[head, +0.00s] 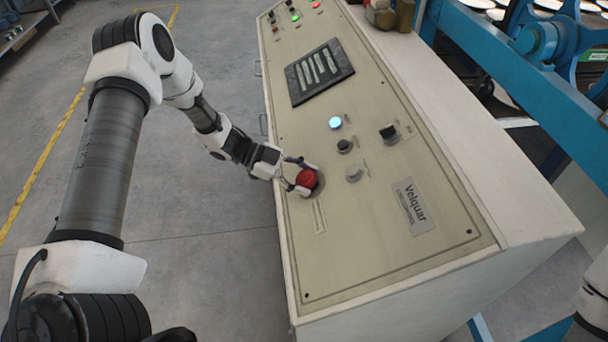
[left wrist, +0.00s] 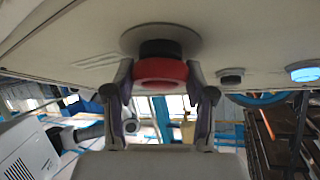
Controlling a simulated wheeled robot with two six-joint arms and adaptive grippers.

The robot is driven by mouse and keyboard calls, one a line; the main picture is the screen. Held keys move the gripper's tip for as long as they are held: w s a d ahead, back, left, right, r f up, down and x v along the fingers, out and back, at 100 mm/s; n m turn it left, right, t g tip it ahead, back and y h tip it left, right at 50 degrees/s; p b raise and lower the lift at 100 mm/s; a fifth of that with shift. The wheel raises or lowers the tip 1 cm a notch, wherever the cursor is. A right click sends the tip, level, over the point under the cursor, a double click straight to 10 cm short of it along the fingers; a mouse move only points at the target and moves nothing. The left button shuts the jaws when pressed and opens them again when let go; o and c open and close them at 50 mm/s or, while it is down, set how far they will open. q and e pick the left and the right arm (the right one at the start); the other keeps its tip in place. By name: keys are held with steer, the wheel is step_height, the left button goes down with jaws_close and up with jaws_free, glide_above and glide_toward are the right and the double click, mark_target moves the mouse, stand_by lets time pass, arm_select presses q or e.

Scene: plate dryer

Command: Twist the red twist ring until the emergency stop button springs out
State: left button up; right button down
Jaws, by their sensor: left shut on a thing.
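The red twist ring (head: 307,178) of the emergency stop button is on the left side of the beige control panel (head: 365,240). In the left wrist view the red ring (left wrist: 160,72) sits against a black collar (left wrist: 160,48) on a round grey plate (left wrist: 160,36). My left gripper (head: 299,176) is shut on the ring, with one finger on either side, as the left wrist view (left wrist: 160,95) also shows. A small part of my right arm shows at the right edge of the head view; its gripper is out of the picture.
A lit white-blue button (head: 335,123), a black knob (head: 344,146), a grey knob (head: 354,174) and a black selector switch (head: 388,132) stand on the panel near the ring. A blue machine frame (head: 500,80) is behind the console. Open floor lies to the left.

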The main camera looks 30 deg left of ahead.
stand_by(0.3)
arm_select(q)
steer(key=o, duration=1.2)
steer(key=shift+f, duration=0.1)
steer(key=v, duration=1.2)
steer(key=shift+w, duration=0.1)
steer(key=shift+a, duration=0.1)
